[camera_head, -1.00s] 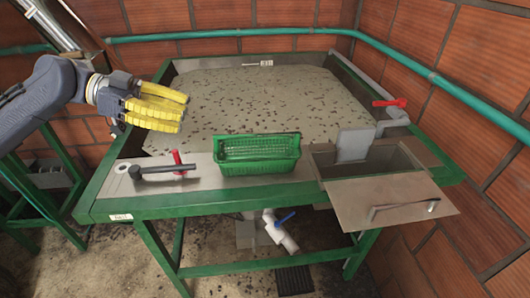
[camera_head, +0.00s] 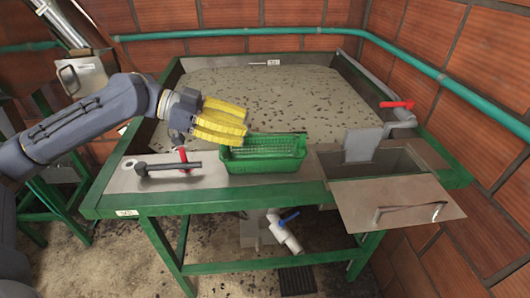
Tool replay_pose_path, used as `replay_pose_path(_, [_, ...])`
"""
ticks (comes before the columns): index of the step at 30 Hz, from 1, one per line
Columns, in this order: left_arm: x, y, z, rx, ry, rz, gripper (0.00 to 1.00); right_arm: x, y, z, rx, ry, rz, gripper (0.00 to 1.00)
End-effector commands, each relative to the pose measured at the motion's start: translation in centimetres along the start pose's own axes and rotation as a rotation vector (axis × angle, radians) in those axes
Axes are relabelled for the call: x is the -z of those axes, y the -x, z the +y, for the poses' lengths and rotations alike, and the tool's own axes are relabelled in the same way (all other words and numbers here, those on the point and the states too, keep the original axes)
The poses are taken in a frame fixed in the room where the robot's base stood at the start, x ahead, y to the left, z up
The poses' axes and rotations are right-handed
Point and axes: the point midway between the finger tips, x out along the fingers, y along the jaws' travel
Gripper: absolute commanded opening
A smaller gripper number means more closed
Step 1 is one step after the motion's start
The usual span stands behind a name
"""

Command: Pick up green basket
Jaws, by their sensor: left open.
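The green basket (camera_head: 263,161) is a rectangular plastic crate with slotted sides. It sits upright on the metal front ledge of the green-framed table. My left gripper (camera_head: 243,124), with yellow fingers, hangs above the back left corner of the basket and covers part of its rear rim in the picture. Its fingers point right and hold nothing that I can see. I cannot tell whether the fingertips touch the basket. My right gripper does not show.
The table's basin (camera_head: 310,95) holds pale liquid with dark specks. A grey-black handle (camera_head: 168,166) and red lever (camera_head: 183,156) stand left of the basket. A rectangular opening with an upright grey plate (camera_head: 361,144) and a handled panel (camera_head: 395,205) lie to the right. Brick walls enclose the back.

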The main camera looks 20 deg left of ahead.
Motion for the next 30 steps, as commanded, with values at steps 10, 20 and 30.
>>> replay_pose_path(10, [-0.2,-3.2,0.1,0.012,0.007,0.000,0.40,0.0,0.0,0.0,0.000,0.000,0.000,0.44])
replay_pose_path(20, [-0.3,-3.9,0.1,0.016,0.008,0.000,0.40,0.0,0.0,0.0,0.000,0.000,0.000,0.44])
replay_pose_path(30, [-0.3,-3.9,0.1,0.016,0.008,0.000,0.12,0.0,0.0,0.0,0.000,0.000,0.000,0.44])
